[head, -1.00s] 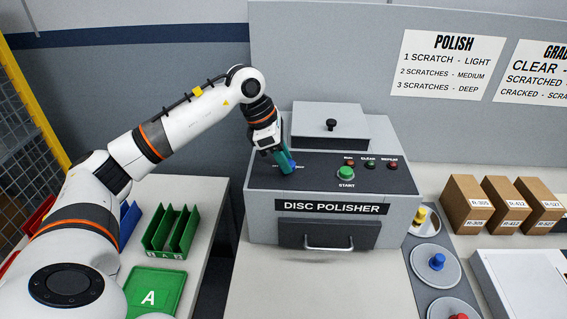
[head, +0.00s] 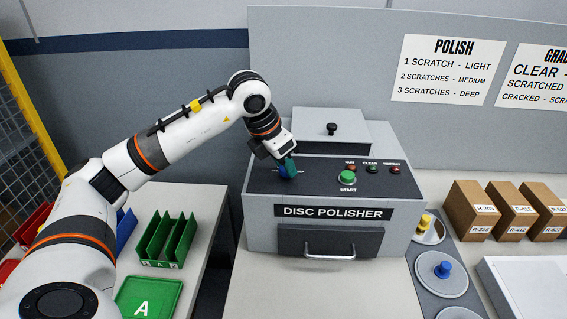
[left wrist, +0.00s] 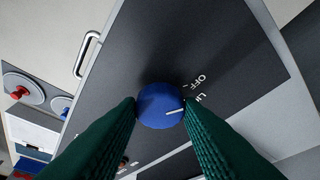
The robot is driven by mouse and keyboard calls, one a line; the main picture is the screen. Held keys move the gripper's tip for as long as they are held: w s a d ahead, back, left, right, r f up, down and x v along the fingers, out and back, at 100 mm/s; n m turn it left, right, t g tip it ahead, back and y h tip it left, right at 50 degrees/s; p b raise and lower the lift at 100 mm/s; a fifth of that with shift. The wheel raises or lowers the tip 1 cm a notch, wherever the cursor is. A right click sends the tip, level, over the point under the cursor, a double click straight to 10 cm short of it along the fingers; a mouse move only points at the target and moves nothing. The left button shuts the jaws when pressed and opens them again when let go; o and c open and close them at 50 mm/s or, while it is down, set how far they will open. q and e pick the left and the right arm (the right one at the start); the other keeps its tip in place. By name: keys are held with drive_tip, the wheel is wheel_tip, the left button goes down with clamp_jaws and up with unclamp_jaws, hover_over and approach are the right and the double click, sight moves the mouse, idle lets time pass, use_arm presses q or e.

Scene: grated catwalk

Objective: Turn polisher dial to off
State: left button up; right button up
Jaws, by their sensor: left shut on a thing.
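The grey disc polisher (head: 262,235) stands on the bench with its dark sloped panel on top. Its round blue dial (left wrist: 158,103) sits between my left gripper's fingertips in the left wrist view; in the head view it is mostly hidden by the fingers. My left gripper (head: 287,169), with green fingers, is shut on the dial. The dial's white pointer line (left wrist: 174,113) points right, toward a partly hidden label that starts "LI" (left wrist: 196,99). The "OFF" label (left wrist: 194,80) is farther up, away from the pointer. My right gripper is not in view.
The green START button (head: 347,177) and several small indicators lie right of the dial. A lidded box with a black knob (head: 331,129) rises behind the panel. Discs with coloured knobs (head: 442,270) and brown boxes (head: 469,211) stand right. Green bins (head: 168,240) stand left.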

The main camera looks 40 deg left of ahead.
use_arm(q)
drive_tip(key=shift+r, duration=0.1)
idle(0.3)
drive_tip(key=o, duration=1)
drive_tip(key=b+v, duration=0.1)
drive_tip(key=v, duration=1.1)
drive_tip(key=shift+b, duration=0.3)
